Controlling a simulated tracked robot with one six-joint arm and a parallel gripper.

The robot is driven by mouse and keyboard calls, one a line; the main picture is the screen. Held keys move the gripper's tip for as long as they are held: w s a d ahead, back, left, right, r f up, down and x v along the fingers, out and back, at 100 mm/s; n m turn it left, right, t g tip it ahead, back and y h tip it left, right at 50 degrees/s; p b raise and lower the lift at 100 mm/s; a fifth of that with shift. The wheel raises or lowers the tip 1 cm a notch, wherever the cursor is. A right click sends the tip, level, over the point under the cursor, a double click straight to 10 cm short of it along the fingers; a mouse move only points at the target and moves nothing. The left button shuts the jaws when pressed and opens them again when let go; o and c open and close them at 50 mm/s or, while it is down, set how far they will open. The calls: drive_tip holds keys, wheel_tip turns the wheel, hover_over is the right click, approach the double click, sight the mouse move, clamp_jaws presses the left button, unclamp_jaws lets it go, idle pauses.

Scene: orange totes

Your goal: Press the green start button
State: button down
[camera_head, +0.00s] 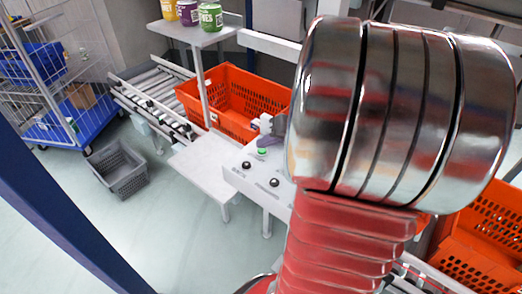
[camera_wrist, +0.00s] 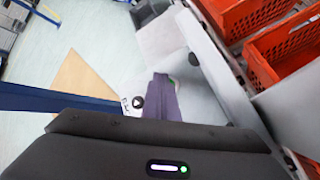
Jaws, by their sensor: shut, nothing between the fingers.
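The green start button (camera_head: 262,152) sits on the white control panel (camera_head: 240,178), beside two black knobs. In the wrist view the green button (camera_wrist: 171,78) shows as a small patch at the tip of my gripper (camera_wrist: 162,78), partly hidden by it. My gripper's dark purple fingers are together and empty, pointing at the panel. In the head view my gripper (camera_head: 268,141) is just above the button, partly hidden behind my arm. I cannot tell whether the fingertips touch the button.
Black knobs (camera_head: 246,165) lie near the button. An orange tote (camera_head: 225,110) stands behind the panel by a roller conveyor (camera_head: 155,100). More orange totes (camera_head: 480,245) are at the right. A grey basket (camera_head: 118,172) stands on the floor. Jars (camera_head: 210,18) stand on a shelf.

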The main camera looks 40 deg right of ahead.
sight(265, 152)
drive_tip(key=shift+f, duration=0.4)
idle(0.4)
idle(0.4)
drive_tip(key=shift+r, duration=0.9)
drive_tip(key=shift+r, duration=0.1)
wheel_tip(265, 152, up, 5)
drive_tip(key=shift+f, duration=0.1)
idle(0.4)
drive_tip(key=shift+a, duration=0.1)
idle(0.6)
